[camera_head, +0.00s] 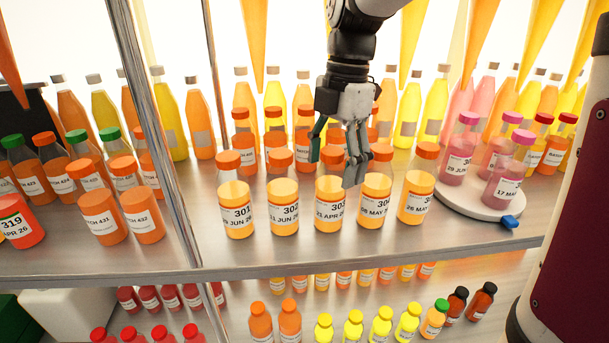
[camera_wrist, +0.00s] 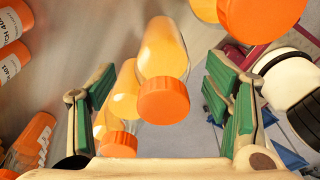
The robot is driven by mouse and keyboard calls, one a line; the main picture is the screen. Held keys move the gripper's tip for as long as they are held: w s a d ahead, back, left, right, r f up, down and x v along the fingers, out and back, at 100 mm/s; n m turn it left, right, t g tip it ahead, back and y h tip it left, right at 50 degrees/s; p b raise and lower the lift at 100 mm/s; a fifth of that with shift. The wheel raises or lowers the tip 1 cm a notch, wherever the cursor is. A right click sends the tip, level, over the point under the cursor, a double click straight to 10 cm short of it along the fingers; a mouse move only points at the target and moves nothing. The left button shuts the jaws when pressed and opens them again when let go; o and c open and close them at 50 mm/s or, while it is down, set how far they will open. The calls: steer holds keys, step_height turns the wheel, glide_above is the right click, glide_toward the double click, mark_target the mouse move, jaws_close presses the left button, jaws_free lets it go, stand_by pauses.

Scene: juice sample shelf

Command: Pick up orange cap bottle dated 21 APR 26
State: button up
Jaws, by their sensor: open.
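The orange cap bottle labelled 21 APR 26 (camera_head: 331,205) stands upright in the front row on the shelf, third from the left, its number partly legible as 303. Its cap is partly covered by my gripper (camera_head: 338,160) in the head view. My gripper is open just above and behind this bottle, with its right finger near the bottle labelled 304 (camera_head: 374,206). In the wrist view, an orange-capped bottle (camera_wrist: 163,98) lies between the open green-padded fingers, apart from both. Its label does not show there.
Bottles 301 (camera_head: 235,213) and 302 (camera_head: 282,210) stand to the left, and another orange-capped bottle (camera_head: 416,203) to the right. Taller bottles crowd behind. A white turntable (camera_head: 450,197) with pink bottles stands at right. A metal post (camera_head: 160,130) rises at left.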

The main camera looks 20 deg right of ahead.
mark_target(331, 183)
steer(key=f, duration=0.2)
steer(key=f+p, duration=0.1)
steer(key=shift+s+a+f, duration=0.2)
steer(key=shift+s+f, duration=0.05)
steer(key=shift+s, duration=0.05)
steer(key=shift+f, duration=0.4)
steer(key=c, duration=1.5)
steer(key=shift+o, duration=0.2)
steer(key=shift+w+r, duration=0.1)
